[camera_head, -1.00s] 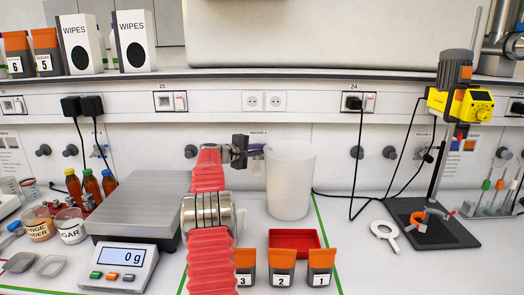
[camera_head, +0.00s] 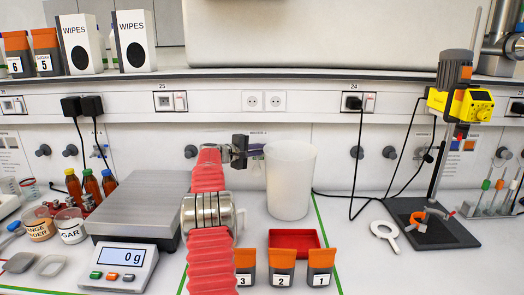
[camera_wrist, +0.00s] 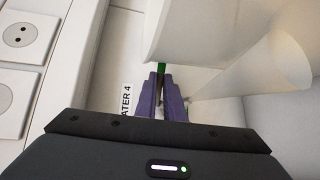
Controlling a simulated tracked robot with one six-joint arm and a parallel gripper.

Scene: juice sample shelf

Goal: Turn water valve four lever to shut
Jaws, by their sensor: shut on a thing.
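Water valve four is at the back wall, marked by a label reading "ATER 4" (camera_wrist: 127,100) in the wrist view. In the head view, my gripper (camera_head: 258,149) is at the wall, just left of the tall white beaker's rim. The wrist view shows the purple fingers of my gripper (camera_wrist: 161,82) close together beside the label. They are shut on the valve lever, of which only a thin dark sliver shows between them. The valve body and the lever's angle are mostly hidden by the fingers.
The tall white beaker (camera_head: 290,182) stands very close to my gripper, on its right. A scale (camera_head: 125,258) is on the left. A red tray (camera_head: 306,240) and orange-topped containers (camera_head: 282,268) are in front. A yellow stirrer (camera_head: 459,104) on a stand is at the right.

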